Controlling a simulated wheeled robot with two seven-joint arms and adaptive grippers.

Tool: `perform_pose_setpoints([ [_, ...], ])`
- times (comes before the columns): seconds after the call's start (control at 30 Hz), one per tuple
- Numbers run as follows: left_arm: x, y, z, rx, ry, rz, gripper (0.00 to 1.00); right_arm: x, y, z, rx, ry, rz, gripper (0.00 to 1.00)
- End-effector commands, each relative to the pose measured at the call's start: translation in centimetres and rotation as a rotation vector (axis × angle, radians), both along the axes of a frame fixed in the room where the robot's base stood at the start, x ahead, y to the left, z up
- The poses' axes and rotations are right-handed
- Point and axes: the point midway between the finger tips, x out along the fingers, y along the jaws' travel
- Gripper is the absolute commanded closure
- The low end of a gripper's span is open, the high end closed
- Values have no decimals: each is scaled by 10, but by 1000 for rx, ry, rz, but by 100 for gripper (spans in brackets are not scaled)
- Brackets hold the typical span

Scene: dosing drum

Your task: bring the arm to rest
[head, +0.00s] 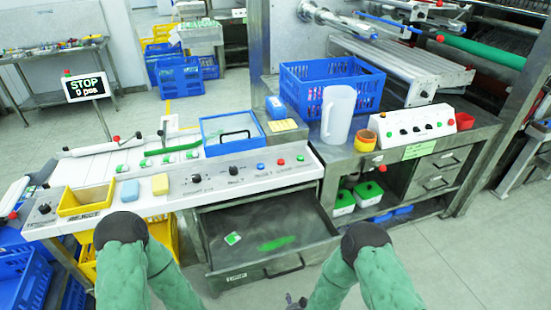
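My two green-sleeved arms rise from the bottom edge and bend at dark elbows, in front of the white control console (190,185). A small dark piece at the bottom edge, beside my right forearm, seems to be the tip of my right gripper (294,301); it is too small and cut off to show whether it is open or shut. My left gripper is outside the picture. No held object shows. A grey drawer (270,240) below the console stands open, with a green patch and a small green-white packet inside.
A blue bin (330,82), a clear pitcher (338,115) and a switch box (413,124) stand on the right bench. A yellow tray (86,201) and two sponge-like blocks lie on the console. A sign (87,87) reads STOP, 0 pcs. Floor is clear at lower right.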

Motion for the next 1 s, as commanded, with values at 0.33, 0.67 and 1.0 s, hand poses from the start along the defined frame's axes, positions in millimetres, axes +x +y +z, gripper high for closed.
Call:
perform_pose_setpoints([
  [0.33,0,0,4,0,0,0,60,-98,-29,-20,-104,435,583,56],
  [0.67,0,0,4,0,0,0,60,-150,-37,-11,-85,541,855,56],
  [1.0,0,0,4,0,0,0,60,-150,-37,-11,-86,541,856,56],
])
